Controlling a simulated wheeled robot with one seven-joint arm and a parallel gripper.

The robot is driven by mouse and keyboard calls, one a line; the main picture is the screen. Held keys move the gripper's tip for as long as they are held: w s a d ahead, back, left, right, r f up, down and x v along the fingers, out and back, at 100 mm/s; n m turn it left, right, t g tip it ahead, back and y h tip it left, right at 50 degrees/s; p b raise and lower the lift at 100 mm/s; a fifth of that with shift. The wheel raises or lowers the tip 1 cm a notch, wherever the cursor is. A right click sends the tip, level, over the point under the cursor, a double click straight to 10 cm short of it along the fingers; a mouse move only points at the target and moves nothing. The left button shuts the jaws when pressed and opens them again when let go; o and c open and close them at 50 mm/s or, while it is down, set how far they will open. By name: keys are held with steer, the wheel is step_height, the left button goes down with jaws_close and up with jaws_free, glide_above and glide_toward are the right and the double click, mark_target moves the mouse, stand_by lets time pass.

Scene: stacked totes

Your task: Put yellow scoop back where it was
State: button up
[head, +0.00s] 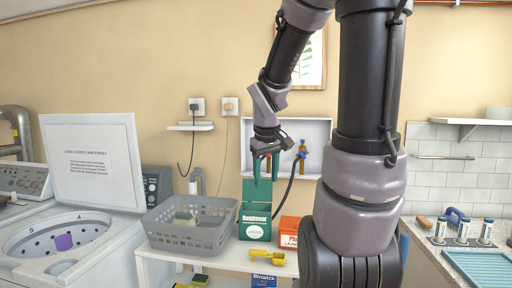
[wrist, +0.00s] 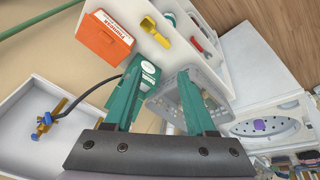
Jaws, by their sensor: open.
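The yellow scoop (head: 267,256) lies on the white table (head: 232,262), in front of the green and orange boxes. In the wrist view the scoop (wrist: 155,31) shows near the top, beyond the orange box. My gripper (head: 265,178) is above the green box (head: 255,222), its green fingers pointing down. It is open, with nothing visible between the fingers in the wrist view (wrist: 160,75). The scoop is below and apart from it.
A grey basket (head: 165,236) stands left of the green box, with a small item inside. An orange box (head: 288,232) stands to its right. A white wall shelf box (head: 318,150) is behind my gripper. An open washer (head: 65,245) is at far left.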

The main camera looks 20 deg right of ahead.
steer(key=s+a+r+m+t+y, duration=0.3)
steer(key=s+a+r+m, duration=0.2)
steer(key=s+a+r, duration=0.2)
step_height(320, 180, up, 3)
steer(key=shift+s+r+t+y, duration=0.1)
steer(key=shift+s+t+y, duration=0.25)
steer(key=shift+s, duration=0.8)
steer(key=shift+a, duration=0.1)
